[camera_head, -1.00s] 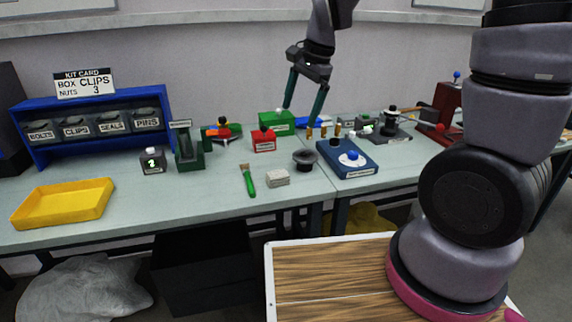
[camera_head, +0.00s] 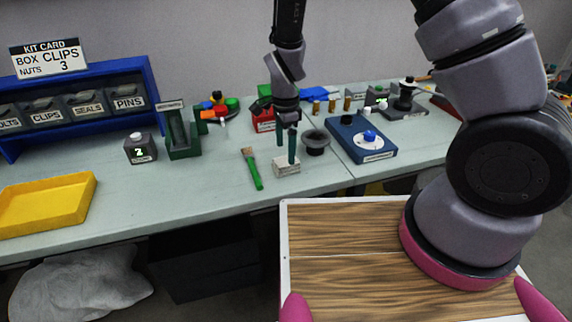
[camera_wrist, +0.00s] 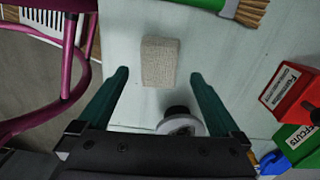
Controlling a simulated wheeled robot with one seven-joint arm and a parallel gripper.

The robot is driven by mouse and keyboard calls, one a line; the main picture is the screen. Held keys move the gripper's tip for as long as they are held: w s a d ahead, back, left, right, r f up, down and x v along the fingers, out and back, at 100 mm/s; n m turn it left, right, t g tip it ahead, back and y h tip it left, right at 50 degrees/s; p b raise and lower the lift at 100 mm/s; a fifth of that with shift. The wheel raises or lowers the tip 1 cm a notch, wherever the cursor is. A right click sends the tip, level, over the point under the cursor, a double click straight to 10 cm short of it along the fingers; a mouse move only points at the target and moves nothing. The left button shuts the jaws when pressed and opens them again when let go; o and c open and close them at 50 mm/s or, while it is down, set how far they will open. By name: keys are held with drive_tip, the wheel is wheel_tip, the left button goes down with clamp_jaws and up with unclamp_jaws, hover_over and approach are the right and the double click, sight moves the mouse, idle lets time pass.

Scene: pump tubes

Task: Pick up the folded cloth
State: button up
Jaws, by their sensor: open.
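The folded cloth (camera_head: 287,167) is a small light grey-beige block lying flat on the bench near its front edge. In the wrist view the cloth (camera_wrist: 159,61) lies ahead of the fingertips, centred roughly between them. My gripper (camera_head: 286,150) is pointed down over the cloth, its dark green fingers apart and empty; in the head view they partly overlap the cloth's top. The wrist view shows the open fingers (camera_wrist: 160,75) with a wide gap. I cannot tell the exact height left between the fingertips and the cloth.
A green-handled brush (camera_head: 252,170) lies just left of the cloth. A dark round cup-like part (camera_head: 316,142) stands close on the right, with a blue device (camera_head: 361,138) beyond it. A red box (camera_head: 263,121) is behind. The yellow tray (camera_head: 46,205) is far left.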

sight(286, 160)
wheel_tip(286, 160, down, 5)
drive_tip(key=shift+f, duration=0.15)
drive_tip(key=c, duration=1.3)
drive_tip(key=shift+r, duration=5.05)
